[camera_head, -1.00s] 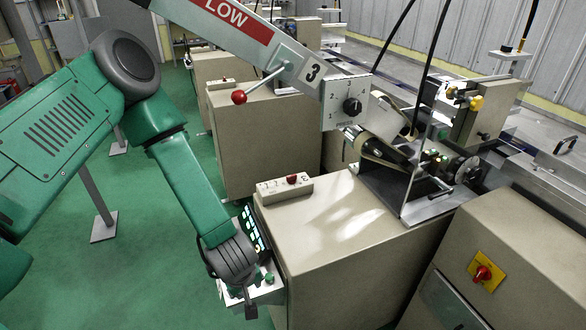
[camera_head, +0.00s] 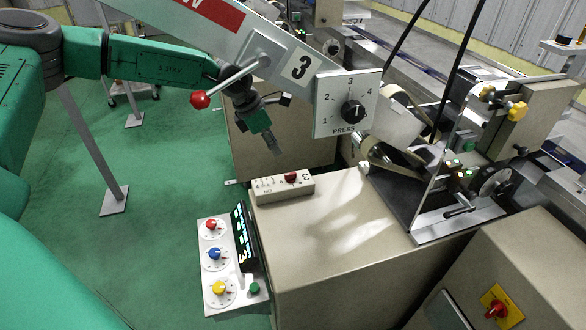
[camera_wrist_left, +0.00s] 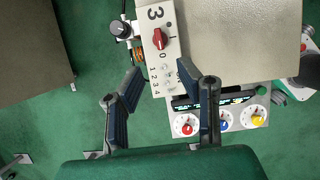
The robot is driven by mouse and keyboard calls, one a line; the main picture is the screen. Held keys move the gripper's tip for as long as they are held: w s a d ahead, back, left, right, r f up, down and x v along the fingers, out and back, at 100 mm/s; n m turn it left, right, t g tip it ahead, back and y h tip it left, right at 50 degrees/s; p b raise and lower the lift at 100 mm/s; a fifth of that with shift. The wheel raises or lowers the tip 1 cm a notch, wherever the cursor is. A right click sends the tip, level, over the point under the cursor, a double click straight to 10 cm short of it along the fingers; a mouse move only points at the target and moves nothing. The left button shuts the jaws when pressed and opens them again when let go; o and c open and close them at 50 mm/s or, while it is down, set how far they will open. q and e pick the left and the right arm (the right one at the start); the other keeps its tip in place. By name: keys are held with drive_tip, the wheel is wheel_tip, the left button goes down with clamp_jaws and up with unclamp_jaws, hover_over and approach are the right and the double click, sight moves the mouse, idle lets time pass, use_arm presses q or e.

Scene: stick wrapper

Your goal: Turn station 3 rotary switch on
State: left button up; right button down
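My left gripper (camera_head: 272,142) is above and behind the box in the head view, touching nothing visible. In the left wrist view its two fingers (camera_wrist_left: 158,72) are spread and empty, with the box beyond them. My right gripper is not visible.
A slanted beam with a red-ball lever (camera_head: 200,99) and a PRESS dial plate (camera_head: 347,103) are close to my left gripper. A panel with red, blue and yellow knobs (camera_head: 222,262) hangs on the beige cabinet (camera_head: 340,250).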

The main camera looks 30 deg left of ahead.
sight(291, 173)
use_arm(q)
drive_tip(key=x, duration=0.8)
drive_tip(key=a+x, duration=0.1)
drive_tip(key=x, duration=0.3)
drive_tip(key=shift+f, duration=0.1)
drive_tip(key=shift+w+d+f, duration=0.1)
drive_tip(key=shift+w+d, duration=0.05)
drive_tip(key=shift+d, duration=0.45)
drive_tip(key=shift+c, duration=0.4)
clamp_jaws()
drive_tip(key=shift+a, duration=0.1)
